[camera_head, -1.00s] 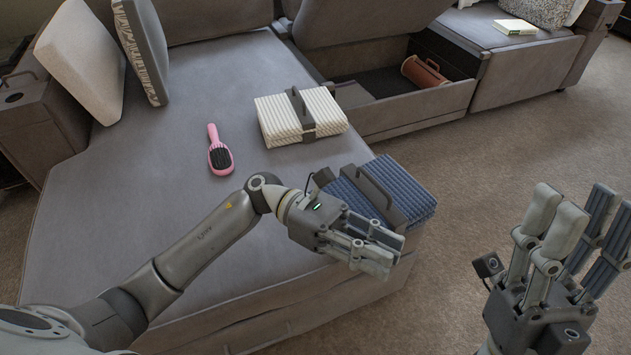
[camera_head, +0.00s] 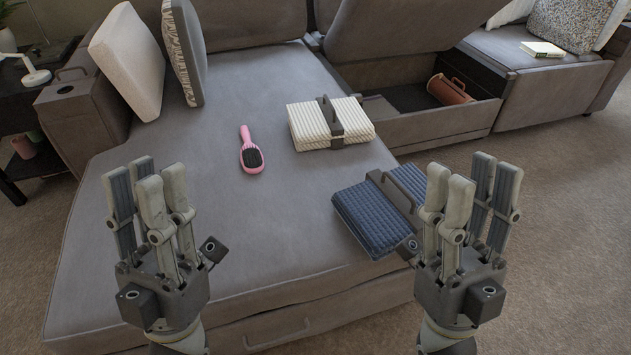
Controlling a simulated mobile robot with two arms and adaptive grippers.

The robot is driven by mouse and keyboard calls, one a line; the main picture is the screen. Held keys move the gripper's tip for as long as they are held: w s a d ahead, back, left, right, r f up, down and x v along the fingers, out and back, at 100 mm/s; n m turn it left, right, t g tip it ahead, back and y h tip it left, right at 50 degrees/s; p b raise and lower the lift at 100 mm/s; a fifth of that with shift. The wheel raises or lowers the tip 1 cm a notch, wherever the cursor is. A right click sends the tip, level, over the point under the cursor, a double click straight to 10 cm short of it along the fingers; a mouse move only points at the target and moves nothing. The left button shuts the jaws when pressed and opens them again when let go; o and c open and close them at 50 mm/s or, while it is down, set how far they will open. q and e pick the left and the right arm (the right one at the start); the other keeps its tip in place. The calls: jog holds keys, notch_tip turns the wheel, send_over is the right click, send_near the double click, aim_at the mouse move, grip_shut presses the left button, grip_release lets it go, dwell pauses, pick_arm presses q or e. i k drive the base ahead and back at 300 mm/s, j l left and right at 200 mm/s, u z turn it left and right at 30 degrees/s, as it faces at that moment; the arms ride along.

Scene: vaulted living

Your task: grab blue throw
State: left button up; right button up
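The blue throw (camera_head: 358,216) is a folded, ribbed blue bundle with a dark strap and handle (camera_head: 396,192). It lies at the sofa's front right corner, its right end partly hidden behind my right gripper. My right gripper (camera_head: 470,180) is upright in front of and to the right of the throw, with its fingers apart and nothing between them. My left gripper (camera_head: 146,180) is upright over the left part of the seat, well left of the throw, also open and empty.
A cream folded throw (camera_head: 308,126) with a dark strap and a pink hairbrush (camera_head: 251,150) lie on the seat (camera_head: 285,210). Cushions (camera_head: 128,60) lean at the back left. An open storage compartment behind holds a brown roll (camera_head: 450,90). Carpet (camera_head: 570,200) is clear at right.

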aim_at(380, 211)
jog(key=l+u, duration=0.4)
jog(key=l, duration=0.3)
jog(key=l+u, duration=0.4)
jog(key=l, duration=0.3)
jog(key=k+l+u, duration=0.15)
jog(key=l+u, duration=0.25)
jog(key=l, duration=1.8)
jog(key=i+u, duration=0.05)
